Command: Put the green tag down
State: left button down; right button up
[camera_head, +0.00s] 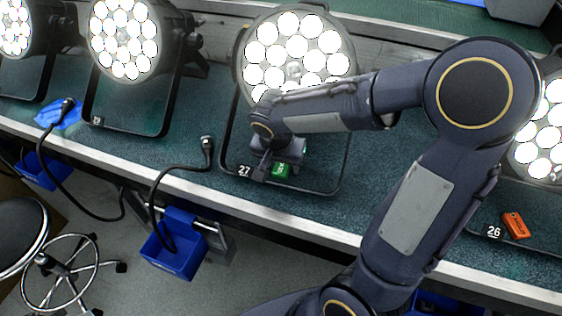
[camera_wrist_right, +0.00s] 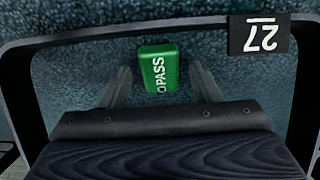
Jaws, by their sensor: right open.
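The green tag (camera_head: 281,170) lies on the teal bench top inside the black stand frame of the middle lamp, beside the number 27 plate. In the right wrist view the green tag (camera_wrist_right: 159,68), lettered PASS, lies flat between the two fingers, with a gap on each side. My right gripper (camera_head: 272,172) is open over the tag; its fingers (camera_wrist_right: 160,85) show in the wrist view. My left gripper is not in view.
The stand frame (camera_wrist_right: 20,85) surrounds the gripper and tag. The 27 plate (camera_head: 244,171) is close by. The lit middle lamp (camera_head: 295,60) stands behind. An orange tag (camera_head: 515,225) lies by the 26 plate (camera_head: 493,232). A loose cable plug (camera_head: 207,145) is to the left.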

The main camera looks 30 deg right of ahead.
jog(key=p+v, duration=0.2)
jog(key=v, duration=0.9)
jog(key=s+a+f+n+t+y, duration=0.1)
jog(key=s+n+y, duration=0.2)
jog(key=s, duration=0.4)
jog(key=s+n+t+y, duration=0.2)
jog(key=s+n+y, duration=0.1)
jog(key=s, duration=0.4)
jog(key=shift+s+a+f+n, duration=0.4)
jog(key=shift+n, duration=0.4)
